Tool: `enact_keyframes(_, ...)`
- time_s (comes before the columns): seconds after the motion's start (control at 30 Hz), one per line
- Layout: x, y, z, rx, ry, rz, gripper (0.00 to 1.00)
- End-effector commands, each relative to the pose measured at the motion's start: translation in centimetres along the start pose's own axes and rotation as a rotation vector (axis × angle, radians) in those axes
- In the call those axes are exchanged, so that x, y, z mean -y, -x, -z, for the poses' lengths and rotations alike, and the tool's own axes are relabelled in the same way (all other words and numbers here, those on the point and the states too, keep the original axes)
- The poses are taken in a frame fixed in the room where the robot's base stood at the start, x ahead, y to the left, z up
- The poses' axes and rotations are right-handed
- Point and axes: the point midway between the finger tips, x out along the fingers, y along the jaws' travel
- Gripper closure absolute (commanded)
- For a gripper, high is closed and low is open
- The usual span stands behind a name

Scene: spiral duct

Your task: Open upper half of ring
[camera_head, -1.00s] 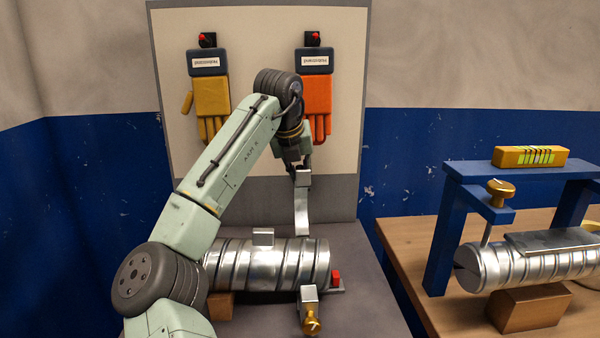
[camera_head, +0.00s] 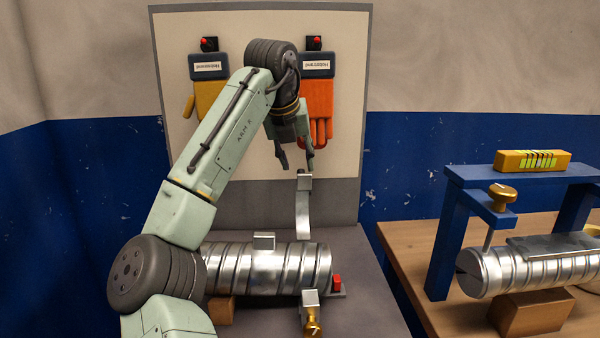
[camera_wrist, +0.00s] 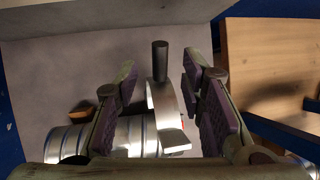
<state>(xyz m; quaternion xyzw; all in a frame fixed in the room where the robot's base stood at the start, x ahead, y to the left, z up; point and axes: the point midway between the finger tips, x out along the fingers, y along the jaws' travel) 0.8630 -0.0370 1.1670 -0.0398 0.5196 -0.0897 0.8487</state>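The upper half of the ring (camera_head: 303,212) is a curved metal band standing up beyond the right end of the spiral duct (camera_head: 288,268), with a square block at its top. In the wrist view the upper half (camera_wrist: 168,105) shows between my fingers, with a dark pin on its end. My gripper (camera_head: 298,162) is open just above the band's top block and holds nothing. Its purple-padded fingers stand apart in the wrist view (camera_wrist: 165,90). A lower metal block with a brass knob (camera_head: 312,318) sits at the duct's front.
A grey panel with a yellow and an orange glove (camera_head: 318,98) stands behind. A red block (camera_head: 337,283) is by the duct's right end. A wooden table (camera_head: 405,240) on the right carries a blue frame (camera_head: 450,215) and another duct (camera_head: 525,268). Free bench lies behind the duct.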

Motion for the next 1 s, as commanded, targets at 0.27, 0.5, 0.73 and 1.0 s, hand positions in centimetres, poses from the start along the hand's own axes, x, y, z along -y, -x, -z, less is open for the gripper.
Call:
enact_keyframes(0.27, 0.0, 4.6, 0.0, 0.0, -0.001, 0.0, 0.64)
enact_keyframes(0.5, 0.0, 5.4, 0.0, -0.001, 0.0, -0.001, 0.64)
enact_keyframes(0.73, 0.0, 5.4, -0.2, 0.009, 0.002, -0.001, 0.69)
enact_keyframes(1.0, -0.6, 9.7, -8.9, 0.465, 0.052, -0.019, 0.87)
